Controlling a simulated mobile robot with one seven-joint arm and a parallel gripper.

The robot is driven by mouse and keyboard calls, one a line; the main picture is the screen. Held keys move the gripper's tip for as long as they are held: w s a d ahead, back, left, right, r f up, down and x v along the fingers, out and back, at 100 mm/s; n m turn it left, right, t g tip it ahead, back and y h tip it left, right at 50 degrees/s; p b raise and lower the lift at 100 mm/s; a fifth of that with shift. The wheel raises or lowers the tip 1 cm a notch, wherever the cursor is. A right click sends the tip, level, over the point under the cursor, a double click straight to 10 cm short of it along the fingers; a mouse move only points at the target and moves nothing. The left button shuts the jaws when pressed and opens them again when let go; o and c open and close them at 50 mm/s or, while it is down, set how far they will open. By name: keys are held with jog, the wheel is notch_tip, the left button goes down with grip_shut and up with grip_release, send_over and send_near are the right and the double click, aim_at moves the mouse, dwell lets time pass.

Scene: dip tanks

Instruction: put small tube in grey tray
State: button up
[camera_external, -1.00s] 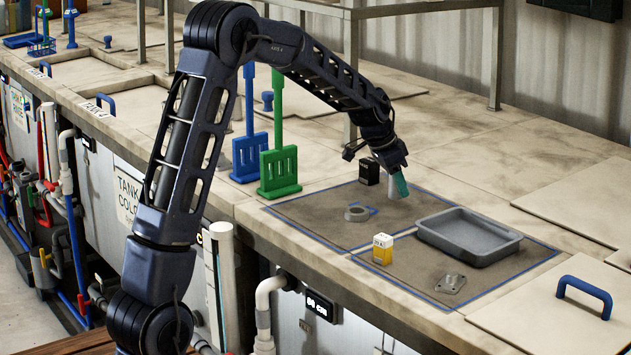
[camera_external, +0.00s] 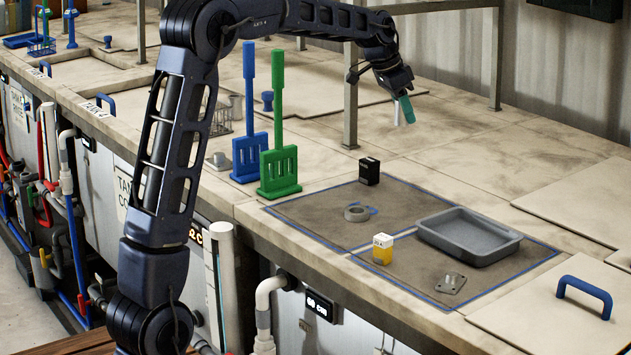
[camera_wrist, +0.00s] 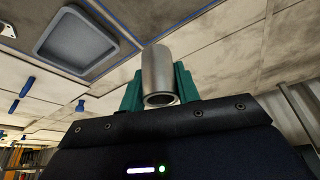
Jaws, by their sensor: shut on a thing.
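The small tube (camera_wrist: 157,75) is a short grey metal cylinder with an open end. My gripper (camera_external: 403,110) is shut on it, with its green fingers on both sides of the tube in the wrist view. In the external view the tube (camera_external: 397,116) is a thin pale sliver partly hidden by the near finger. The gripper is raised over the worktop, behind the mat and up-left of the tray. The grey tray (camera_external: 470,252) is a shallow, empty rectangle with raised rims on the right of the mat. It also shows in the wrist view (camera_wrist: 118,62) at the upper left.
On the blue-edged mat (camera_external: 320,215) are a black box (camera_external: 369,171), a grey ring (camera_external: 357,213), a yellow-and-white bottle (camera_external: 383,249) and a metal plate (camera_external: 451,284). Blue (camera_external: 250,150) and green (camera_external: 280,165) racks stand left of it. A frame post (camera_external: 350,90) stands left of my gripper.

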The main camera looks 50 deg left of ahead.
jog(key=s+d+m, duration=0.2)
jog(key=d, duration=2.2)
send_near(478, 242)
jog(key=shift+m+h, duration=0.3)
jog(key=shift+h, duration=0.1)
jog(key=x, duration=0.5)
jog(key=shift+w+a+f, duration=0.3)
jog(key=shift+a+f, duration=0.05)
jog(key=shift+g, duration=0.3)
jog(key=o, duration=1)
jog(key=shift+f, duration=0.1)
